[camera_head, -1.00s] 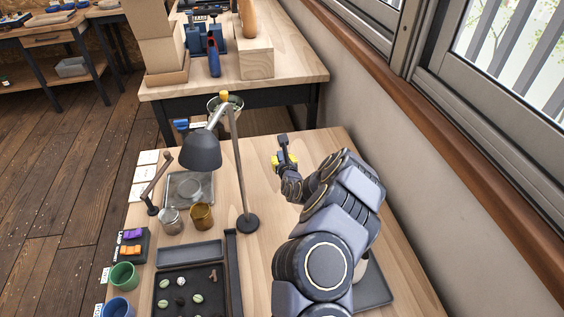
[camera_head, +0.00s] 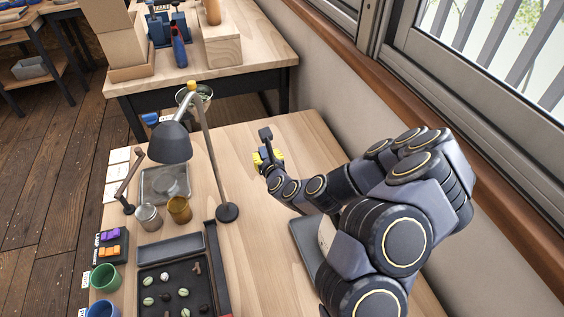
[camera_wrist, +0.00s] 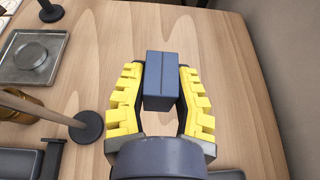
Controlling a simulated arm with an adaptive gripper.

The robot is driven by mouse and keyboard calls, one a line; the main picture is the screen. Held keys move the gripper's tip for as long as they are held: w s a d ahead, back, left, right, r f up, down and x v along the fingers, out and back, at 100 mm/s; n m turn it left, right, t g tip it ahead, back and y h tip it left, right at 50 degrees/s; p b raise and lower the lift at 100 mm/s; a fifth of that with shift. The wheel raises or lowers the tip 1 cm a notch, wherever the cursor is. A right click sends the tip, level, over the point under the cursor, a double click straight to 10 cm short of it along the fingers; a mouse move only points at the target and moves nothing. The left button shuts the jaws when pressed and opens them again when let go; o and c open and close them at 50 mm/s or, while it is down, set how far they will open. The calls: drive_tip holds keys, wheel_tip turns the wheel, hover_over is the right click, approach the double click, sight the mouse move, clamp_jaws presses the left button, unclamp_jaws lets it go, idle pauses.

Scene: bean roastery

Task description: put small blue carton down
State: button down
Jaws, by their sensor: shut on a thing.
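The small blue carton (camera_wrist: 161,80) is a dark blue box between the yellow finger pads of my gripper (camera_wrist: 160,98) in the wrist view. My gripper is shut on it, with a pad at each side. Bare wood tabletop shows around the carton; I cannot tell whether its underside touches the wood. In the head view my gripper (camera_head: 267,159) is over the far right part of the table (camera_head: 245,140), and the carton is too small to make out clearly there.
A desk lamp (camera_head: 170,142) with a round base (camera_head: 228,212) stands left of my gripper. A metal tray (camera_head: 164,184), a glass jar (camera_head: 149,217) and an amber cup (camera_head: 179,209) are further left. A dark tray (camera_head: 175,285) of beans lies nearer. Wood around my gripper is clear.

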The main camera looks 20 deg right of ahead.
drive_tip(key=d+f, duration=0.3)
drive_tip(key=d, duration=1.3)
drive_tip(key=shift+s+f, duration=0.2)
drive_tip(key=shift+f, duration=2.25)
drive_tip(key=shift+s+f, duration=0.15)
drive_tip(key=shift+f, duration=2.25)
drive_tip(key=shift+f, duration=0.1)
drive_tip(key=c, duration=0.9)
unclamp_jaws()
